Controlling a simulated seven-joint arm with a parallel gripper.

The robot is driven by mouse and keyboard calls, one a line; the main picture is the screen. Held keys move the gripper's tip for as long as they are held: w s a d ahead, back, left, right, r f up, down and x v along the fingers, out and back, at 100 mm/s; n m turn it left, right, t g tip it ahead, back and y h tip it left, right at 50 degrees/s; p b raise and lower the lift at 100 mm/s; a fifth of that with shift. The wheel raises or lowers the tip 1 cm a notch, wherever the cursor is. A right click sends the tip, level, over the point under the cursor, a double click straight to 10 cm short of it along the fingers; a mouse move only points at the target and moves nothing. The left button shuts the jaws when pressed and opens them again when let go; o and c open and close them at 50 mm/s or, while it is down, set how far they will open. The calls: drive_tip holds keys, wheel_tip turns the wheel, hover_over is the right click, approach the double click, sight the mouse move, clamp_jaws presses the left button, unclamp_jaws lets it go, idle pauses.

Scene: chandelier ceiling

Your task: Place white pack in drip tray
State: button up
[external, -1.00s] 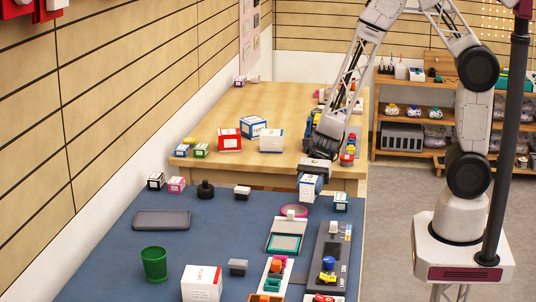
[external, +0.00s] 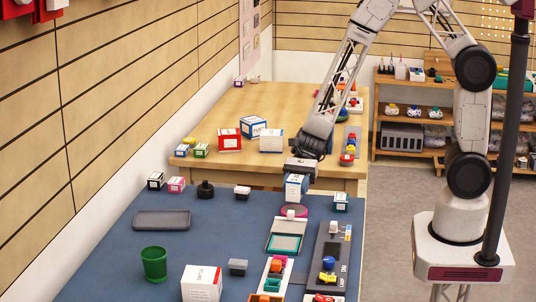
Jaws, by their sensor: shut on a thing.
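My gripper (external: 299,176) is shut on a small white pack (external: 295,190) with blue edges and small dark print. It holds the pack upright over the far right part of the blue table, just above a pink round dish (external: 293,210); I cannot tell the exact gap between them. A shallow dark grey tray (external: 161,220), which looks like the drip tray, lies flat and empty at the left of the blue table, well to the left of my gripper.
Between the gripper and the grey tray stand a black bottle (external: 205,190) and a small black-and-white box (external: 242,193). A green cup (external: 154,263) and a large white box (external: 202,283) are nearer. A wooden table (external: 232,169) with boxes is behind.

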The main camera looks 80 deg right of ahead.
drive_tip(key=shift+n+g, duration=0.7)
drive_tip(key=shift+g, duration=0.1)
drive_tip(key=w+a, duration=0.3)
drive_tip(key=w, duration=0.4)
drive_tip(key=w+a, duration=0.2)
drive_tip(key=w, duration=0.5)
drive_tip(key=w+a, duration=0.3)
drive_tip(key=w, duration=0.5)
drive_tip(key=shift+w+a+r, duration=0.1)
drive_tip(key=shift+a+r, duration=0.25)
drive_tip(key=shift+r, duration=0.05)
hover_over(162, 220)
drive_tip(key=shift+a+f, duration=0.15)
drive_tip(key=shift+f, duration=0.6)
drive_tip(key=shift+f, duration=1.75)
drive_tip(key=shift+f, duration=0.1)
drive_tip(key=o, duration=0.9)
drive_tip(key=shift+f, duration=0.1)
drive_tip(key=shift+o, duration=0.2)
